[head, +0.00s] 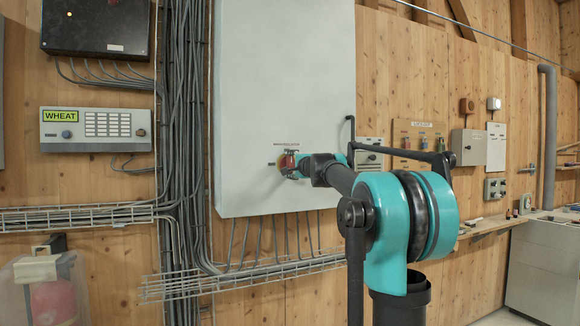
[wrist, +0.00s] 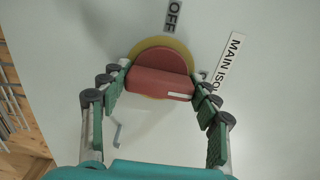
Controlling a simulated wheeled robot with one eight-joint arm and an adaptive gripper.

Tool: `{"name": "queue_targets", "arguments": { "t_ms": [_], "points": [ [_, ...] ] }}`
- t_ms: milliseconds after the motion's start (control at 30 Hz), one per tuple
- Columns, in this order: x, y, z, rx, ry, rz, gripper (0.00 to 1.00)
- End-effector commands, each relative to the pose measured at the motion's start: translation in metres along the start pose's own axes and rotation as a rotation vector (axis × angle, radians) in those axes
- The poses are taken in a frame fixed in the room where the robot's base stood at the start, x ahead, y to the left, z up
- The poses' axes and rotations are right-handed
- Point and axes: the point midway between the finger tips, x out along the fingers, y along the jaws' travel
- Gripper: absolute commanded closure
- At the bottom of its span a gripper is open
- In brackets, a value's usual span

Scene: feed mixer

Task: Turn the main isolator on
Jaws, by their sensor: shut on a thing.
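The main isolator is a red rotary handle on a yellow disc (wrist: 183,49), mounted on the grey cabinet (head: 285,90). In the wrist view the red handle (wrist: 158,82) lies between my gripper's fingertips (wrist: 160,88), which are shut on its two ends. An "OFF" label (wrist: 174,16) is beside the disc, and a "MAIN ISOLATOR" label (wrist: 229,66) is to its right. A small white mark (wrist: 178,95) is on the handle's right part. In the head view my gripper (head: 288,163) is at the cabinet's lower front and partly covers the handle.
A grey cable tray (head: 245,278) runs below the cabinet, with cables hanging down to it. A "WHEAT" panel (head: 95,129) is on the wooden wall at left. A lock-out board (head: 418,140) and small boxes are at right.

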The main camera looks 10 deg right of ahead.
Motion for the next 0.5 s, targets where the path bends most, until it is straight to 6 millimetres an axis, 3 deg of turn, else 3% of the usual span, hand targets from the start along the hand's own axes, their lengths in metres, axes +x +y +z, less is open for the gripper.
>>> {"name": "queue_targets", "arguments": {
  "t_ms": [100, 133, 300, 500],
  "points": [
    [-0.0001, 0.0003, -0.0006, 0.002, 0.001, 0.0, 0.67],
    [-0.0001, 0.0003, -0.0006, 0.002, 0.001, 0.0, 0.37],
    [-0.0001, 0.0002, -0.0004, 0.001, 0.001, 0.0, 0.17],
    [0.0, 0.0001, -0.0002, 0.0, 0.0, 0.0, 0.17]
  ]
}}
